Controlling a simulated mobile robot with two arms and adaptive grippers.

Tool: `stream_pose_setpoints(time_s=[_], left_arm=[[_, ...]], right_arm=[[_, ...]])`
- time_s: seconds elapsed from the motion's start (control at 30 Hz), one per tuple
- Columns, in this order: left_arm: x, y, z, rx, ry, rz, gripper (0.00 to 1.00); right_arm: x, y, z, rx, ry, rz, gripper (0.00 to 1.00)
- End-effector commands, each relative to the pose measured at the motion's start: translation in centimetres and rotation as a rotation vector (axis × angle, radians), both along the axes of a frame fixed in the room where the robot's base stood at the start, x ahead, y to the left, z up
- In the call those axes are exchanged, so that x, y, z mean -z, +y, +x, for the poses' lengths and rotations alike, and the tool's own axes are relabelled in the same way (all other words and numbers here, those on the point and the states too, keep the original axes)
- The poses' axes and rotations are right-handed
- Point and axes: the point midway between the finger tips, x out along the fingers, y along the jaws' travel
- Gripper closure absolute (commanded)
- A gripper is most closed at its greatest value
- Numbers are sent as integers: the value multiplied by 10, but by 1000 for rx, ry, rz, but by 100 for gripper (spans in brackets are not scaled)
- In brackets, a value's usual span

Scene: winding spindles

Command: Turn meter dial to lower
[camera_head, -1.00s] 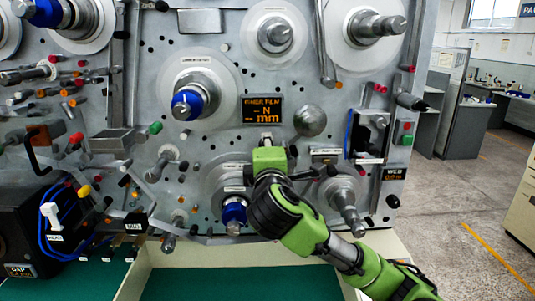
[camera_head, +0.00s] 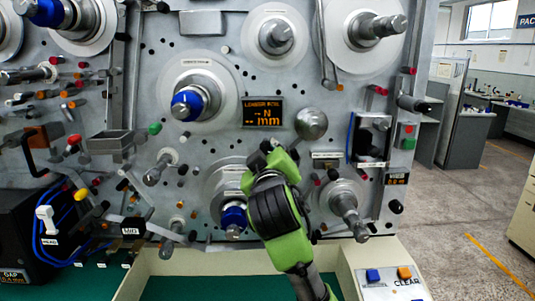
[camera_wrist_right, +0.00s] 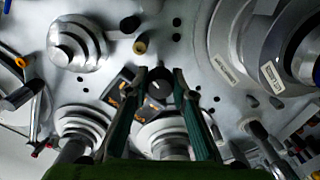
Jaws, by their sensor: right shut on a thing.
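The meter (camera_head: 263,112) is a small black panel with orange lettering on the upright machine face; its small text is too blurred to read surely. My right gripper (camera_head: 266,150) is just below it, with my green arm rising from below. In the right wrist view, my right gripper (camera_wrist_right: 160,74) has its two fingers closed around a small dark round dial (camera_wrist_right: 159,89). The meter panel (camera_wrist_right: 121,92) shows just left of the fingers there. In the head view the dial is hidden behind the gripper. My left gripper is not in view.
A silver ball knob (camera_head: 311,123) is close on the right of the gripper. A blue-capped spindle (camera_head: 233,217) is just below left, and another spindle (camera_head: 345,208) is below right. A button box (camera_head: 390,283) stands at the lower right.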

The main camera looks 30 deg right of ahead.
Motion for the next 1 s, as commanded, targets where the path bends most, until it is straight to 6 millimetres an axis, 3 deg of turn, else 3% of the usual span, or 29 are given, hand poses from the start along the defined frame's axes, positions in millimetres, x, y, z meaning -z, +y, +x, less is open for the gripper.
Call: stream_pose_setpoints(time_s=[0.4, 1.0], left_arm=[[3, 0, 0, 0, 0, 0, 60], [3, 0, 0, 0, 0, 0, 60]], right_arm=[[-6, -1, -1, 1, -150, 212, 99], [-7, -1, -1, -1, -184, 265, 99]])
